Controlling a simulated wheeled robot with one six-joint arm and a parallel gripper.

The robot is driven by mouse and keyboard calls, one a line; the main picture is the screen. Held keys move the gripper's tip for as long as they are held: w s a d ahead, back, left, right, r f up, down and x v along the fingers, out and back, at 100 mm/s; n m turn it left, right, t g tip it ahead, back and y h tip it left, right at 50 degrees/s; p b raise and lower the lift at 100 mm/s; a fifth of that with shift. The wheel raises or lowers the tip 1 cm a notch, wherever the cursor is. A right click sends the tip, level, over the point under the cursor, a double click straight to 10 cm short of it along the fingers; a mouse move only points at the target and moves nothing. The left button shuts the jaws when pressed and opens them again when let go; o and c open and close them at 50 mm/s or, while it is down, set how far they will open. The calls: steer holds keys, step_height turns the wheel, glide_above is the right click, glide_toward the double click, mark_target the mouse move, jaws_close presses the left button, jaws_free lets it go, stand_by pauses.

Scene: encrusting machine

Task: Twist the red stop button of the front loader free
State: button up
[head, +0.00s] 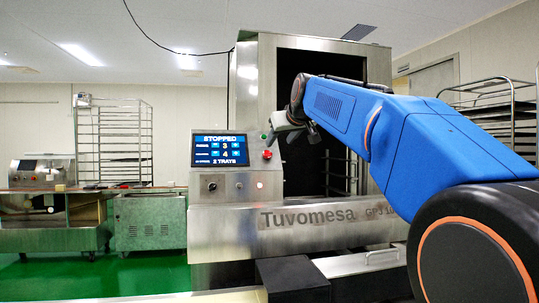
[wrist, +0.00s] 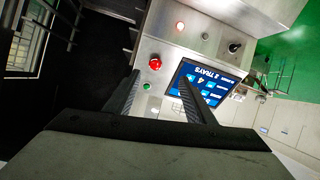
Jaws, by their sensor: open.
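The red stop button (head: 267,155) is a round knob on the right side of the machine's control panel, beside the screen (head: 222,148), which reads STOPPED. In the wrist view the red button (wrist: 155,63) stands on the steel panel beyond the fingertips, nearer the left finger. My gripper (head: 272,135) is just above and in front of the button in the head view. In the wrist view my gripper (wrist: 160,82) has its two fingers apart with nothing between them but the panel behind. The button is clear of the fingers as far as I can see.
A green button (wrist: 147,87) sits close to the red one, near the left finger. A lit red lamp (head: 259,185) and a black knob (head: 212,186) are on the lower panel. The dark machine opening (head: 318,130) is right of the panel. Tray racks (head: 113,140) stand behind.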

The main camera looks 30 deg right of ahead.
mark_target(268, 154)
steer(key=x, duration=0.6)
steer(key=r+x, duration=0.1)
steer(key=x, duration=0.4)
steer(key=w+r+x, duration=0.1)
steer(key=x, duration=0.5)
steer(key=shift+w+d, duration=0.2)
steer(key=shift+d, duration=0.25)
steer(key=c, duration=1.1)
steer(key=shift+o, duration=0.2)
steer(key=shift+m, duration=0.4)
steer(key=m+h, duration=0.1)
steer(key=m, duration=0.3)
steer(key=shift+a+m, duration=0.15)
steer(key=shift+m, duration=0.25)
steer(key=shift+m+h, duration=0.6)
steer(key=shift+m, duration=1)
steer(key=shift+g, duration=0.3)
